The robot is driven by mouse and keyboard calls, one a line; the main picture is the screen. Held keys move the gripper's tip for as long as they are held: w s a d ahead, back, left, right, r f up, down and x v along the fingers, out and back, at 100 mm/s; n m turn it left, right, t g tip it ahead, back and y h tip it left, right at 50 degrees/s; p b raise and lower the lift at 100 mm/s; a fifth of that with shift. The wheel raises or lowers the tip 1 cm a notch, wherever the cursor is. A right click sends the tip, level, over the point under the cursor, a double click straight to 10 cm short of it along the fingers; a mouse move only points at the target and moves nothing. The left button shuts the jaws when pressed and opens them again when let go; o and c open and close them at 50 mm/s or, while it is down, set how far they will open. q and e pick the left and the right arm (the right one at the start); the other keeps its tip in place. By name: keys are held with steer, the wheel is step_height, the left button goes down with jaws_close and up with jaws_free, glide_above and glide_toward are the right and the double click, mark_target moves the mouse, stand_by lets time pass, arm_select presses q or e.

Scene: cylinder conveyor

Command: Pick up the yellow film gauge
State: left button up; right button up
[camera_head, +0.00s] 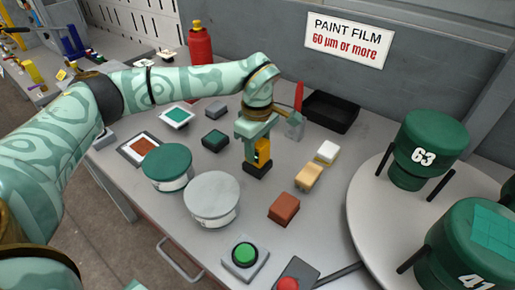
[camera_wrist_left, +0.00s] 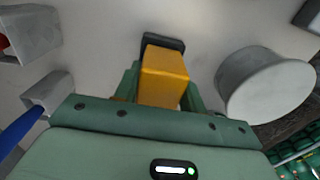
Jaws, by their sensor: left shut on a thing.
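The yellow film gauge (camera_head: 262,152) stands upright at the middle of the grey table, above a small black base (camera_head: 257,168). My left gripper (camera_head: 257,148) points down over it and is shut on it. In the left wrist view the yellow gauge (camera_wrist_left: 165,76) sits between the green fingers (camera_wrist_left: 163,95), with the black base (camera_wrist_left: 163,41) at its far end. I cannot tell whether the base is part of the gauge or a separate holder. The fingers hide part of the gauge. My right gripper is not in view.
A green-lidded tin (camera_head: 167,163) and a grey-lidded tin (camera_head: 212,196) stand left of the gauge. A tan block (camera_head: 308,177), a brown block (camera_head: 284,208) and a black tray (camera_head: 331,111) lie right. Green drums (camera_head: 431,148) stand on a round table (camera_head: 362,205) at right.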

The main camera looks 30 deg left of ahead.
arm_select(q)
step_height(320, 180, up, 3)
steer(key=shift+r+p, duration=0.1)
steer(key=shift+p, duration=0.6)
steer(key=s+d+r+p, duration=0.1)
steer(key=s+r+p, duration=0.3)
steer(key=s+r, duration=0.5)
steer(key=s, duration=0.5)
steer(key=shift+r, duration=0.4)
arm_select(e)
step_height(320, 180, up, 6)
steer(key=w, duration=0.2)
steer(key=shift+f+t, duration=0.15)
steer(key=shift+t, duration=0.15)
